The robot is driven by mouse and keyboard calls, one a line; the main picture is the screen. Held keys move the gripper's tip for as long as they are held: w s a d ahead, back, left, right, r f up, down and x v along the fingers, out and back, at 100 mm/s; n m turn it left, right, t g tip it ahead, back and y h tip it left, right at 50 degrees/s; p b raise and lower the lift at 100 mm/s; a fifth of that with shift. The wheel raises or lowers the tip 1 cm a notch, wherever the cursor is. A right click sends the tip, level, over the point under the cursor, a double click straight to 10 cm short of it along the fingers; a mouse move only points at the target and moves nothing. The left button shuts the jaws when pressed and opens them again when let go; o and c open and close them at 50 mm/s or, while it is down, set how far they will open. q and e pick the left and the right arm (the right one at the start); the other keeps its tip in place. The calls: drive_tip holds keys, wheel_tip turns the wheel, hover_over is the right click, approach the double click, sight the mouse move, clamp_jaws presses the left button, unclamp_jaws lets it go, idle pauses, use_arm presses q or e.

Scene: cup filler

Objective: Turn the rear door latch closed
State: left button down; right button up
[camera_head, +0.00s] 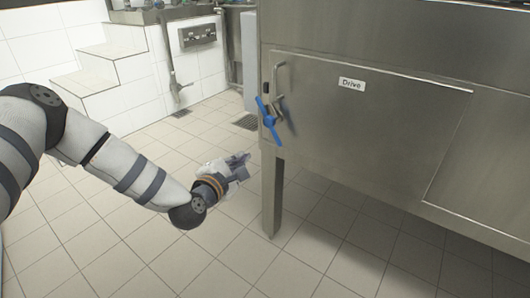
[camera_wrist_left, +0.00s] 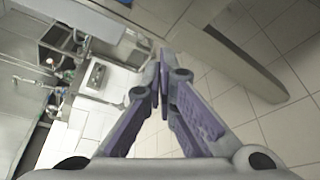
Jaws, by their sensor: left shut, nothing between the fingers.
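The rear door (camera_head: 360,140) is a flat steel panel labelled "Drive" on the side of the steel machine. Its latch (camera_head: 268,121) has a blue handle at the door's left edge, slanting from upper left to lower right. My left gripper (camera_head: 243,160) is below and to the left of the latch, apart from it, and near the machine's leg. In the left wrist view the gripper (camera_wrist_left: 162,58) has its fingertips together with nothing between them. The latch cannot be made out in the left wrist view. My right gripper is in neither view.
A steel machine leg (camera_head: 272,190) stands just right of my left gripper. A bent metal door handle (camera_head: 279,80) is above the latch. The tiled floor (camera_head: 225,255) is open around the gripper. White tiled steps (camera_head: 112,65) and a wall panel (camera_head: 197,34) are at the back left.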

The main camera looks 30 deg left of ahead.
use_arm(q)
drive_tip(key=f+b+x, duration=0.1)
drive_tip(key=b+x, duration=0.2)
drive_tip(key=x, duration=0.6)
drive_tip(key=d+r, duration=0.3)
drive_tip(key=shift+w+d, duration=0.2)
drive_tip(key=shift+w, duration=0.1)
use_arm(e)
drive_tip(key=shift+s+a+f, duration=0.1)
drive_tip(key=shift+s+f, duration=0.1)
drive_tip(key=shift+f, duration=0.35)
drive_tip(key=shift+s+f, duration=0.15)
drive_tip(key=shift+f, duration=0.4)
